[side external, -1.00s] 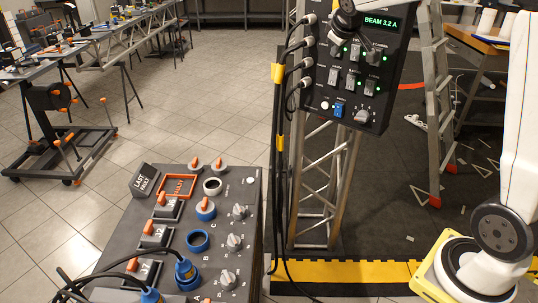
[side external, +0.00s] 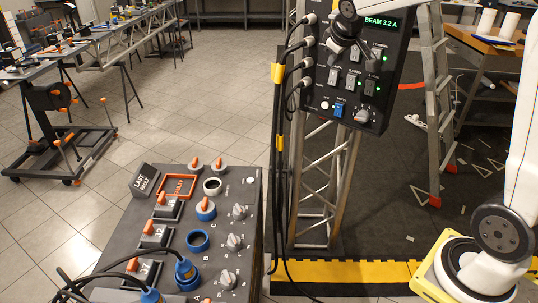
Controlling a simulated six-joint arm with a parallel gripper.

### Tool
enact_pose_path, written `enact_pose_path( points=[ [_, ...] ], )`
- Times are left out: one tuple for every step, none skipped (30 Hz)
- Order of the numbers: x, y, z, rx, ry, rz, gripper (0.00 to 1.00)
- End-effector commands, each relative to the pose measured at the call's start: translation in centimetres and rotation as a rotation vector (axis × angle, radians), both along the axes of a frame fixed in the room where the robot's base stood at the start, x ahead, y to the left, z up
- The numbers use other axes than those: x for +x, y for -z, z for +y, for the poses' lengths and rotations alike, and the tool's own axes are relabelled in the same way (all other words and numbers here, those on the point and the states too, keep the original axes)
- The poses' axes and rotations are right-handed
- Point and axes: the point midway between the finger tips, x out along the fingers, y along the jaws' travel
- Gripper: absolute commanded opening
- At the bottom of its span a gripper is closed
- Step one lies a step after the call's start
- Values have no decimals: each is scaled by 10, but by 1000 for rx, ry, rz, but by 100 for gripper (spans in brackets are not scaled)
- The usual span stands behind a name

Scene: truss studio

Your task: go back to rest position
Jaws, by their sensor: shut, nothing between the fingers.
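My gripper (side external: 350,50) is dark, on a white wrist, in front of the upper part of the upright black control panel (side external: 317,90). It is shut and empty, and it covers part of the upper switch row. I cannot tell whether it touches the panel. The panel has a green display (side external: 381,23) reading "BEAM 3.2 A", rows of switches with green lights, a blue switch (side external: 338,110) and a grey knob (side external: 361,117) at the bottom.
Black cables (side external: 280,140) hang left of the panel on a metal truss (side external: 325,190). A sloped console (side external: 220,262) with knobs and plugs stands in front. A ladder (side external: 437,100) stands right.

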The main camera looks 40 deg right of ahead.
Motion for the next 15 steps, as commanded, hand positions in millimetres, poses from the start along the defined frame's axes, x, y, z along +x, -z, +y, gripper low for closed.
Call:
enact_pose_path(
  points=[
    [-5,12,12,22,-10,11,0],
    [-8,19,18,38,-14,18,0],
    [-13,30,28,58,-20,27,0],
    [-17,38,36,76,-24,35,0],
    [-22,47,43,92,-28,43,0],
    [-29,58,54,115,-32,54,0],
    [-34,67,62,133,-34,63,0],
    [-40,75,69,150,-36,72,0],
    [-49,86,79,173,-38,83,0],
    [-55,94,87,188,-40,94,0],
    [-62,102,94,204,-39,102,0],
    [-72,112,103,225,-39,115,0],
    [-79,120,110,241,-38,125,0],
    [-87,128,116,254,-37,135,0],
    [-98,137,125,274,-34,149,0]
  ],
)
